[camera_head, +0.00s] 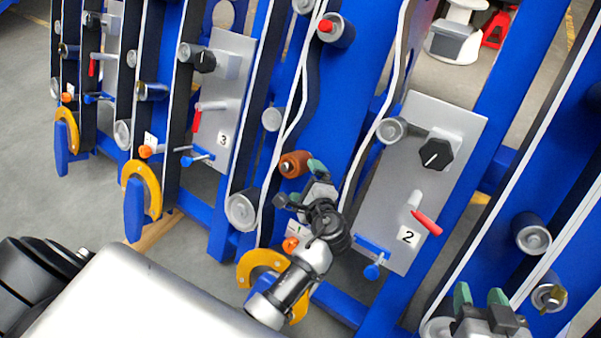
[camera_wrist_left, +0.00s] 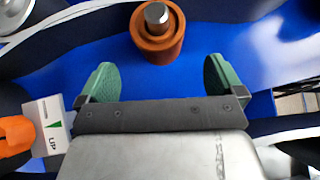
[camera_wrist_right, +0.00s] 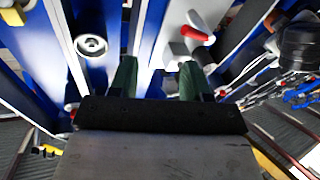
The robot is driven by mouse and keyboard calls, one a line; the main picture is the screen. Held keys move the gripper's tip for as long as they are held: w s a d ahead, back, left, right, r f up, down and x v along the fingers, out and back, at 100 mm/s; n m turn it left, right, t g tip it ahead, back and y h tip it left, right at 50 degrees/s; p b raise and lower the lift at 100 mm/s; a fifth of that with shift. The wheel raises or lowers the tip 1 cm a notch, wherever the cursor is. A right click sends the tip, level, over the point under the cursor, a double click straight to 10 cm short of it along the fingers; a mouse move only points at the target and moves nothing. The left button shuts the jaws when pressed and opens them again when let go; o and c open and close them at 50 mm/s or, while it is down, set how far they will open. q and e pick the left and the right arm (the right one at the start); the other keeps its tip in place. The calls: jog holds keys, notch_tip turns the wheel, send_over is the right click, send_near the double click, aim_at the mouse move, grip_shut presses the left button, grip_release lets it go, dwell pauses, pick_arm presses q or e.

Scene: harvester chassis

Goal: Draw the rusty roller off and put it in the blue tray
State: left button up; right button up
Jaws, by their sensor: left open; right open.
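The rusty roller (camera_head: 293,163) is an orange-brown cylinder with a light metal shaft end, mounted on a blue upright in the head view. In the left wrist view the rusty roller (camera_wrist_left: 157,45) lies ahead of my left gripper (camera_wrist_left: 161,78), roughly centred between its green fingers. The fingers are open, empty and apart from the roller. In the head view my left gripper (camera_head: 308,180) is just below and right of it. My right gripper (camera_head: 480,296) is open and empty at the lower right; it also shows in the right wrist view (camera_wrist_right: 158,75). I cannot make out a blue tray.
Grey rollers (camera_head: 242,211) and dark belts surround the rusty roller. An orange knob (camera_head: 291,244) and yellow curved part (camera_head: 262,258) sit below it. A grey plate marked 2 (camera_head: 412,180) with a black knob and red lever stands to the right.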

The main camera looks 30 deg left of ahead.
aim_at(301, 173)
pick_arm(q)
jog(key=b+x, duration=0.1)
jog(key=x, duration=0.4)
jog(key=shift+w+a+f, duration=0.2)
jog(key=shift+w+a, duration=0.05)
jog(key=shift+a, duration=0.05)
jog(key=shift+w+a+f, duration=0.1)
jog(key=shift+w+a, duration=0.4)
pick_arm(e)
jog(key=shift+w+a+r+t+y, duration=0.25)
jog(key=shift+w+r+t+y, duration=0.05)
jog(key=shift+r+t, duration=0.55)
jog(key=shift+w+a+r+t+y, duration=0.2)
jog(key=shift+w+r+t+y, duration=0.1)
jog(key=shift+r+t, duration=0.55)
jog(key=shift+w+a+r+t+y, duration=0.3)
jog(key=shift+r+t, duration=0.4)
jog(key=shift+r, duration=0.25)
